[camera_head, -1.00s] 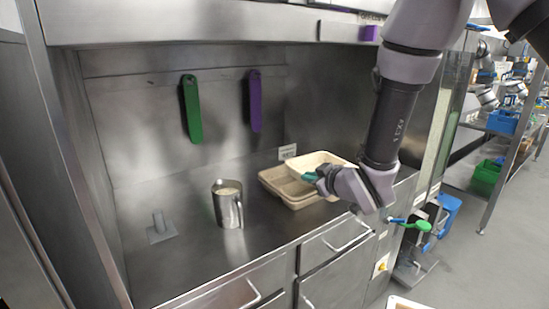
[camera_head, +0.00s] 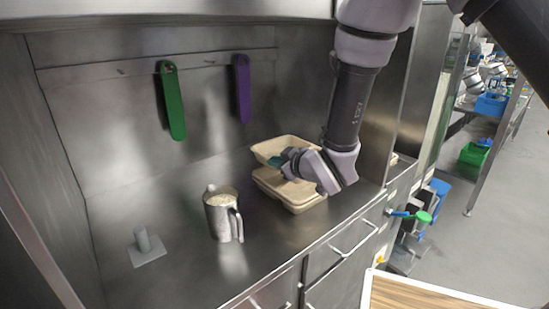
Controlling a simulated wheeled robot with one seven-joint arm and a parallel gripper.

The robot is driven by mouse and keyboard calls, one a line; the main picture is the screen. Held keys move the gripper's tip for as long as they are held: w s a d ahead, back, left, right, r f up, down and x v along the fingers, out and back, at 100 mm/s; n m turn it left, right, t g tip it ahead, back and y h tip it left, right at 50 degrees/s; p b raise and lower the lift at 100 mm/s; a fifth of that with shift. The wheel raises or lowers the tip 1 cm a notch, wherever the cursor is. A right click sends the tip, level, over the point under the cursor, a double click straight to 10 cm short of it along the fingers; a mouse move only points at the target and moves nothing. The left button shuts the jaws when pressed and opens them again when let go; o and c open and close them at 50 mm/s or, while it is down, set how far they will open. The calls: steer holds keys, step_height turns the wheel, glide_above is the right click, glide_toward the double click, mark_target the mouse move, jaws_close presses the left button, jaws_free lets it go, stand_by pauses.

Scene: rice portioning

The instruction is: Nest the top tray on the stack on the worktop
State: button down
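The top tray (camera_head: 285,145), beige and shallow, is above and toward the back of the tray stack (camera_head: 296,195) on the steel worktop. It looks offset from the stack. Whether its underside touches the stack is hidden. The stack has beige compartment trays, partly covered by my gripper. My gripper (camera_head: 273,161), with teal fingertips, comes from the right across the stack and is shut on the near left rim of the top tray. The fingertips are small and partly hidden by the gripper body.
A metal jug (camera_head: 222,216) with pale contents stands left of the stack. A small metal stand (camera_head: 146,247) is further left. Green (camera_head: 173,102) and purple (camera_head: 242,88) utensils hang on the back wall. A white-edged wooden surface (camera_head: 430,295) is at lower right.

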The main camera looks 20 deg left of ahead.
steer(key=shift+f, duration=3.5)
steer(key=c, duration=1)
jaws_free()
steer(key=shift+d, duration=0.1)
steer(key=v, duration=1)
steer(key=shift+s+d+r, duration=0.15)
steer(key=shift+s+d, duration=0.05)
